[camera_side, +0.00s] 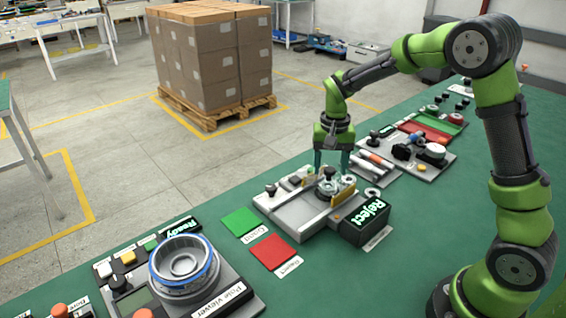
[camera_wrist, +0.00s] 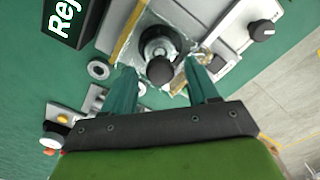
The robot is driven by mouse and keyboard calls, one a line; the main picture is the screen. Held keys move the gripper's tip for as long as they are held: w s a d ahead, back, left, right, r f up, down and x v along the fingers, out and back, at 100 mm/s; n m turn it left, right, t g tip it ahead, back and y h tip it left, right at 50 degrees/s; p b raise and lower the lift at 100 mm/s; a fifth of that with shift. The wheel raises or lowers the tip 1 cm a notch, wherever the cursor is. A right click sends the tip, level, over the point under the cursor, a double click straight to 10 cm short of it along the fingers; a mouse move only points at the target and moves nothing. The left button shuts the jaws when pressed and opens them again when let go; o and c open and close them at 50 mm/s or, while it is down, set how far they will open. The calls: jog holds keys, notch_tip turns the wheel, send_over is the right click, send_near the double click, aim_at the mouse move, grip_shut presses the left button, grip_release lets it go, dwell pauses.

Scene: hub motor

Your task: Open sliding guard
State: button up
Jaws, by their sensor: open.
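The fixture with the sliding guard is a light grey base plate (camera_side: 285,212) on the green bench. Yellow-edged upright panels (camera_side: 346,190) stand on it around a grey and black round part; I take these panels for the guard. In the wrist view a yellow-edged panel (camera_wrist: 127,34) runs along the left of the round part. A black knob (camera_wrist: 161,71) stands up in the middle. My gripper (camera_side: 331,168) points down over the fixture with its teal fingers apart. In the wrist view my gripper (camera_wrist: 158,72) has its fingertips on either side of the knob; I cannot tell if they touch it.
The black Reject display box (camera_side: 366,219) stands close at the fixture's front right. A green pad (camera_side: 240,221) and a red pad (camera_side: 273,252) lie left of the fixture. A round viewer unit (camera_side: 184,270) is at front left. Another station (camera_side: 405,153) stands behind.

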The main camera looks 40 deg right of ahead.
grip_shut()
jog(key=a, duration=0.8)
jog(key=shift+a, duration=0.35)
grip_release()
jog(key=shift+r, duration=0.1)
